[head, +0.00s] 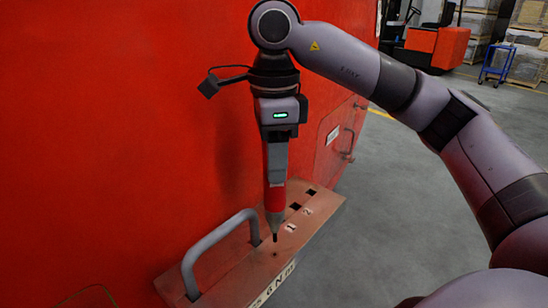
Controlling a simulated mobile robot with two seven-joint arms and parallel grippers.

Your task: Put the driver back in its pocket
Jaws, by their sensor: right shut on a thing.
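My right gripper (278,130) is above the ledge, its jaws pointing down. It is shut on the driver (275,195), a grey tool with a red band and a thin dark tip. The driver hangs upright with its tip close above a small dark hole (274,254) in the copper-coloured ledge (255,262). I cannot tell whether the tip touches the ledge. Two dark square openings, one (311,192) and another (295,206), lie farther back beside labels 1 and 2. My left gripper is out of view.
A grey bar handle (215,248) rises from the ledge, left of the driver. A large red wall (120,130) stands close behind. Open grey floor (400,200) lies to the right, with a forklift (435,45) and a blue cart (497,62) far off.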

